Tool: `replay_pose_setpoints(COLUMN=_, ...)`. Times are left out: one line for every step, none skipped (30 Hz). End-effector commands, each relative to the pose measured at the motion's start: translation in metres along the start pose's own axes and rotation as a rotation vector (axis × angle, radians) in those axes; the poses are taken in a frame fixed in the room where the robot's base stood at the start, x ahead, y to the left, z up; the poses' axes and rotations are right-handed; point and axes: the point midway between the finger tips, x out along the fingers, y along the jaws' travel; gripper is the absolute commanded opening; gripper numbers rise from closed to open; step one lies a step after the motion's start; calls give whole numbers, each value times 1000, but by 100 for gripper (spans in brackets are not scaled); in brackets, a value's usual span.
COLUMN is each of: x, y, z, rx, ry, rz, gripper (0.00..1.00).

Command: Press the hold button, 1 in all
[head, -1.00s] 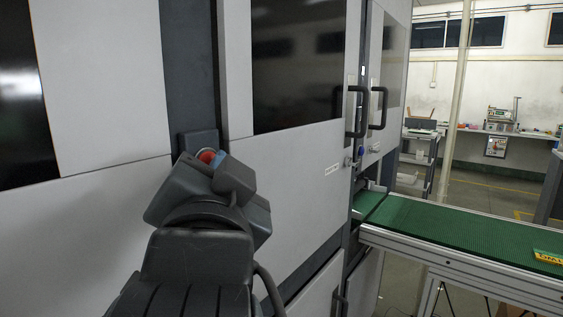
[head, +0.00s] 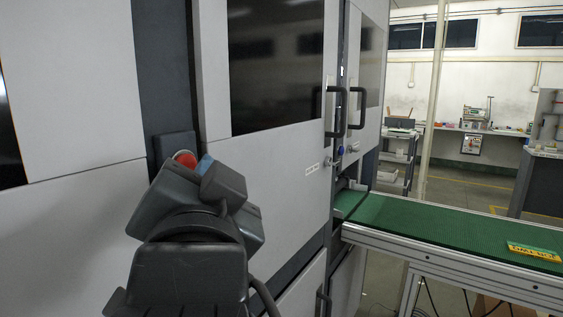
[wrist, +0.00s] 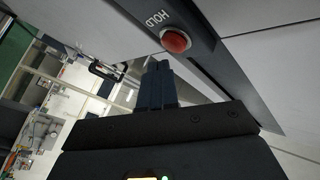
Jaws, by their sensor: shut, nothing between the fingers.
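The hold button is a round red button (wrist: 175,40) on a dark strip in the wrist view, with the word HOLD printed beside it. In the head view the red button (head: 186,158) shows on a dark box on the machine's dark column, partly behind my arm. My gripper (wrist: 157,68) is shut and empty in the wrist view. Its fingertips appear close to the button but below it in the picture, apart from it. In the head view my arm hides the fingertips.
A grey machine with door handles (head: 336,112) stands along the left and middle. A bench (head: 470,130) stands at the back.

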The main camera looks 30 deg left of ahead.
Motion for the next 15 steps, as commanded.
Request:
replay_pose_setpoints(x=-1, y=1, z=-1, rx=0, ry=1, rz=0, gripper=0)
replay_pose_setpoints(x=-2, y=2, z=-2, rx=0, ry=1, rz=1, gripper=0)
replay_pose_setpoints(x=-4, y=3, z=-4, rx=0, ry=2, rz=1, gripper=0)
replay_pose_setpoints(x=-5, y=4, z=-5, rx=0, ry=2, rz=1, gripper=0)
replay_pose_setpoints(x=-7, y=6, z=-6, rx=-1, ry=2, rz=1, gripper=0)
replay_pose_setpoints(x=-10, y=8, z=-8, rx=-1, ry=2, rz=1, gripper=0)
replay_pose_setpoints(x=-12, y=9, z=-9, rx=-1, ry=2, rz=1, gripper=0)
replay_pose_setpoints(x=-14, y=10, z=-11, rx=-1, ry=2, rz=0, gripper=0)
replay_pose_setpoints(x=-16, y=12, z=-12, rx=-1, ry=2, rz=1, gripper=0)
replay_pose_setpoints(x=-18, y=13, z=-14, rx=-1, ry=1, rz=1, gripper=0)
replay_pose_setpoints(x=-20, y=15, z=-15, rx=-1, ry=1, rz=1, gripper=0)
replay_pose_setpoints(x=-23, y=17, z=-17, rx=-1, ry=1, rz=1, gripper=0)
replay_pose_setpoints(x=-24, y=18, z=-18, rx=-1, ry=1, rz=1, gripper=0)
replay_pose_setpoints(x=-26, y=20, z=-20, rx=-1, ry=1, rz=1, gripper=0)
replay_pose_setpoints(x=-28, y=21, z=-22, rx=-1, ry=2, rz=1, gripper=0)
